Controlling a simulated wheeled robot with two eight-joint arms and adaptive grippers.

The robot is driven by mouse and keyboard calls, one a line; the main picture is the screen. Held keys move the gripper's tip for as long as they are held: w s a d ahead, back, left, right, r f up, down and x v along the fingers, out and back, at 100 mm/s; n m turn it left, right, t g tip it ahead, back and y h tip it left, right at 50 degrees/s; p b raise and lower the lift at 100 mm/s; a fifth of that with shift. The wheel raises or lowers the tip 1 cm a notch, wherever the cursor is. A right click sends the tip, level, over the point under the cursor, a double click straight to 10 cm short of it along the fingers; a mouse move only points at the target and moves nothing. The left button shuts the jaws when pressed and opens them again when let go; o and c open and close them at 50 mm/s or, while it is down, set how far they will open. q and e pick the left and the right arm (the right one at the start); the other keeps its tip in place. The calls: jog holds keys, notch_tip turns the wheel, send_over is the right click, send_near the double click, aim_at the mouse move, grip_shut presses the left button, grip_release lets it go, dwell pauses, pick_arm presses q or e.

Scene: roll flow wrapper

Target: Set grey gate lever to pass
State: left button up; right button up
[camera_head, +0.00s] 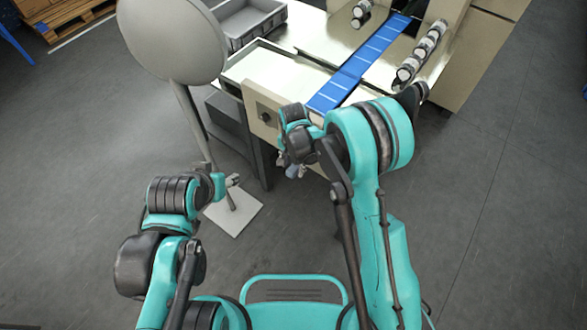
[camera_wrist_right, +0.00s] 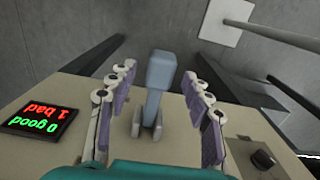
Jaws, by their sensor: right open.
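The grey gate lever (camera_wrist_right: 160,80) shows in the right wrist view, a blue-grey handle on a short forked mount on the beige machine panel. My right gripper (camera_wrist_right: 157,88) is open, with its padded fingers on either side of the lever. Gaps show between the fingers and the lever, so it is not clamped. In the head view my right gripper (camera_head: 292,166) is low at the machine's front face, partly hidden by its own wrist. My left gripper (camera_head: 232,182) is away from the machine, beside the pole; its fingers are too small to judge.
A black knob (camera_wrist_right: 263,160) sits on the panel. A blue belt (camera_head: 358,68) crosses the machine. A round-headed stand (camera_head: 172,40) with a square base and a grey crate (camera_head: 250,20) are left.

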jog(key=shift+f, duration=0.85)
grip_shut()
jog(key=r+g, duration=0.1)
jog(key=g+y, duration=0.1)
jog(key=w+r+y, duration=0.1)
jog(key=shift+d+r+g, duration=0.35)
jog(key=shift+d+g, duration=0.05)
jog(key=shift+w+r+g+y, duration=0.2)
jog(key=shift+r+g+y, duration=0.2)
jog(key=shift+r+g, duration=0.1)
grip_release()
